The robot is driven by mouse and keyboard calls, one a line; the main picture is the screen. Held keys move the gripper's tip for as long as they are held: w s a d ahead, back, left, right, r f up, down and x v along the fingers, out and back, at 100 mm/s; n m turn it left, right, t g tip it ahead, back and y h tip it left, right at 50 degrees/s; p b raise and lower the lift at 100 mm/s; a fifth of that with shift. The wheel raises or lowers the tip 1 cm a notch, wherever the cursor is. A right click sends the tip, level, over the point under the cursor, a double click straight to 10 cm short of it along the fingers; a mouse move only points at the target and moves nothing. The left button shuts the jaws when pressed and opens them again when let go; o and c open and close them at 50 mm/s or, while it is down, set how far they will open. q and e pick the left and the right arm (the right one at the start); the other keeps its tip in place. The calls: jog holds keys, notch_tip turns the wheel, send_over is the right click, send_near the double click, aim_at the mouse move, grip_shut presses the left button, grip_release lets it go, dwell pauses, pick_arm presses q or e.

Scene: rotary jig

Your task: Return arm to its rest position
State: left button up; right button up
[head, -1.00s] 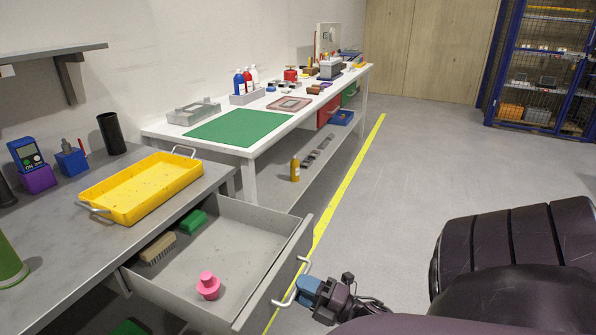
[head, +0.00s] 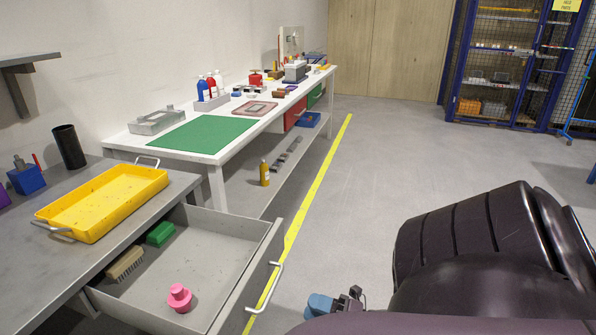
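My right arm fills the lower right of the head view, dark and close to the camera. Only a small part of my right gripper (head: 322,305) shows, a blue piece with dark parts behind the arm link; whether its fingers are open or shut is hidden. It is to the right of the drawer handle (head: 267,289), with a gap of floor between them in the picture. The grey drawer (head: 212,253) stands pulled out from the workbench. My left gripper is not in view.
The drawer holds a pink stamp-like piece (head: 179,297), a brush (head: 125,264) and a green block (head: 160,234). A yellow tray (head: 103,203) sits on the grey bench (head: 60,270). A white table (head: 225,152) stands behind. The floor right of the yellow line (head: 305,205) is clear.

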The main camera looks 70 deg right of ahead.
dwell(0.3)
jog(key=w+f+m+g+h+p, duration=0.1)
jog(key=w+f+m+g+h, duration=0.15)
jog(key=m, duration=0.45)
jog(key=w+f+m+g+h+p, duration=0.1)
jog(key=f+m+g+h, duration=0.2)
jog(key=m, duration=0.4)
pick_arm(q)
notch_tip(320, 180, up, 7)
jog(key=p, duration=0.6)
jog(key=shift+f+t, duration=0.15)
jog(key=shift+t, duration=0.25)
pick_arm(e)
jog(key=s+a+r+m+g+y, duration=0.1)
jog(key=a+r+m+g+y, duration=0.1)
jog(key=a, duration=0.7)
jog(key=s+a+r+m+g+y, duration=0.1)
jog(key=a+r+m, duration=0.1)
jog(key=a, duration=0.7)
jog(key=shift+s+a+r+g+y, duration=0.3)
jog(key=shift+r+g+y, duration=0.05)
jog(key=shift+r, duration=0.05)
